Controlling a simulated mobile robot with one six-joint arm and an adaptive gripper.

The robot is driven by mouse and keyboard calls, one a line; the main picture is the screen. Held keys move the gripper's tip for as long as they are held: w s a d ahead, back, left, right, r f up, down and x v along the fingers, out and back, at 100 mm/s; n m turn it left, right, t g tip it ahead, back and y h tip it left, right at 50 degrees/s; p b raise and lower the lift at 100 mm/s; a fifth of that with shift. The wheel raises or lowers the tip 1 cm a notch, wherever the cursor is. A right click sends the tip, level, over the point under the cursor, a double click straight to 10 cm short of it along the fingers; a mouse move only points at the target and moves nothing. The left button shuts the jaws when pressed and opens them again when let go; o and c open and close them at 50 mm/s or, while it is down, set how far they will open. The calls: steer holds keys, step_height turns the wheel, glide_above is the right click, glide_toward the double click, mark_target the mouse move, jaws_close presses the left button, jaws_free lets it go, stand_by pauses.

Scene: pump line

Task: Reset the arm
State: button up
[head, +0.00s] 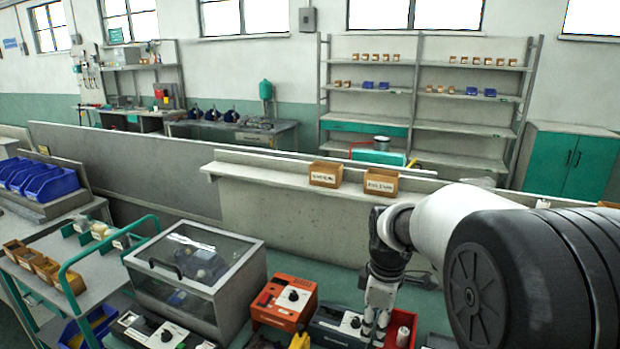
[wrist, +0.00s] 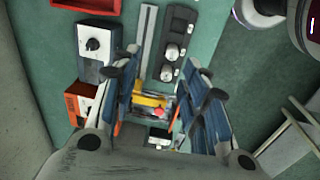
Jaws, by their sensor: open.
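My gripper (head: 374,328) points down over the bench at the lower right of the head view, beside a dark device with a white panel and black knob (head: 338,322). In the wrist view my gripper (wrist: 160,62) has its two blue-padded fingers spread apart. Nothing sits between the pads; the bench and several devices show below through the gap. My white and black arm reaches in from the right of the head view, bent down at the wrist. The fingertips are small and partly cut by the lower edge there.
An orange-red device (head: 284,304) and a clear-lidded case (head: 196,268) stand left of my gripper. A red bin (head: 402,328) is close on its right. A ledge with two cardboard bins (head: 326,174) runs behind. A trolley (head: 95,262) stands far left.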

steer(key=s+r+m+t, duration=0.2)
steer(key=s+r+m, duration=0.65)
steer(key=s, duration=0.65)
steer(key=s+m+t, duration=0.1)
steer(key=s+m, duration=0.3)
steer(key=s, duration=0.8)
steer(key=shift+s+r+m+t, duration=0.15)
steer(key=shift+r+m+t, duration=0.15)
steer(key=shift+m, duration=0.05)
